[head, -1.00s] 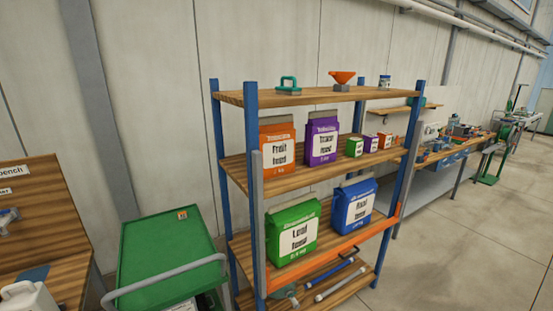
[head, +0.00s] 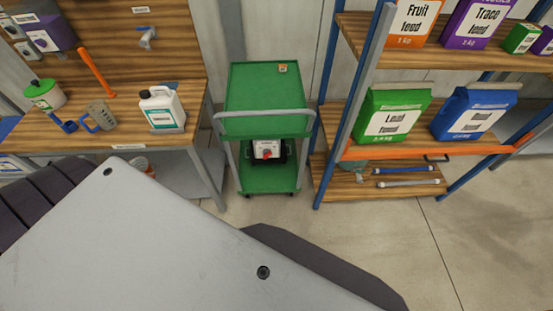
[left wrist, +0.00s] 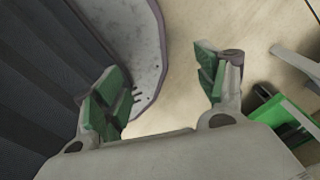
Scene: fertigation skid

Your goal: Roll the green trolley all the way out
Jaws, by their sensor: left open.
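The green trolley (head: 265,88) stands in the head view between the wooden bench and the shelf rack, near the wall. It has a green top tray, a green lower deck and a grey push handle (head: 265,124) across its front. In the left wrist view, part of the trolley (left wrist: 282,112) shows at the right edge. My left gripper (left wrist: 160,90) is open and empty, with green finger pads, apart from the trolley. My right gripper is not in view.
The bench (head: 190,96) on the left holds a white jug (head: 161,110), a measuring cup and a green-lidded pot. The shelf rack (head: 352,90) with feed bags stands close on the trolley's right. Bare floor (head: 375,225) lies in front of the trolley and rack.

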